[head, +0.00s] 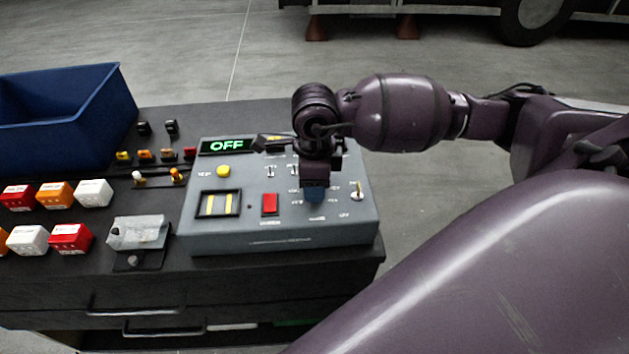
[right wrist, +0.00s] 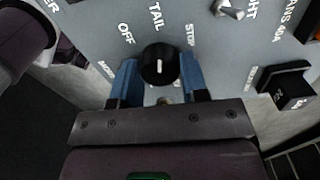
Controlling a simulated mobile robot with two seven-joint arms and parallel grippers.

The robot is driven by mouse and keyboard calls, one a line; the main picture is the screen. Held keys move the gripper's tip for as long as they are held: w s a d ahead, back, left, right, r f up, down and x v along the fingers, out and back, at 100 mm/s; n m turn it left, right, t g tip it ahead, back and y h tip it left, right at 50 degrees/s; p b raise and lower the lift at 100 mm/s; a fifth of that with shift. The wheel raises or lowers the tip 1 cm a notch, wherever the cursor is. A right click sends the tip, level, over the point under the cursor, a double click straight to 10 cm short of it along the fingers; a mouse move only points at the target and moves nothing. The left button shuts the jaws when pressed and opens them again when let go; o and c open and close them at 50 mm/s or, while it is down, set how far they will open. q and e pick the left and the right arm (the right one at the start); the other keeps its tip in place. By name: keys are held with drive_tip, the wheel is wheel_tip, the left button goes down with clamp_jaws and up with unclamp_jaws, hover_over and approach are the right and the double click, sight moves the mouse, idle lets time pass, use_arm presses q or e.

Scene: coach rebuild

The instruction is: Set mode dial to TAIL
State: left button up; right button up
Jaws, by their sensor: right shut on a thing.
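The mode dial (right wrist: 160,65) is a round black knob with a white pointer line, on the grey control box (head: 210,240). The labels OFF, TAIL and STOP stand around it in the right wrist view. The pointer line looks nearly upright there, roughly towards TAIL. My right gripper (head: 315,192) reaches down over the right part of the box and hides the dial in the head view. Its blue fingers (right wrist: 159,80) are shut on the dial from both sides. The green display (head: 226,146) reads OFF. My left gripper is not in view.
The box also carries a yellow button (head: 223,171), a red switch (head: 270,204) and a toggle at right (head: 357,190). Red, orange and white blocks (head: 54,194) and a blue bin (head: 110,115) stand to the left on the black bench (head: 160,270).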

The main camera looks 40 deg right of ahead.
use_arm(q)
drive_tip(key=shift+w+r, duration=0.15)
use_arm(e)
drive_tip(key=shift+r, duration=0.1)
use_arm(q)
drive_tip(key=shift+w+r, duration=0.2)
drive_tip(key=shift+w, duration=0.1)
use_arm(e)
drive_tip(key=o, duration=0.9)
use_arm(q)
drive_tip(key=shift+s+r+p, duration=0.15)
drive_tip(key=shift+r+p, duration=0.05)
drive_tip(key=shift+p, duration=0.1)
use_arm(e)
wheel_tip(320, 180, up, 11)
drive_tip(key=shift+f, duration=0.1)
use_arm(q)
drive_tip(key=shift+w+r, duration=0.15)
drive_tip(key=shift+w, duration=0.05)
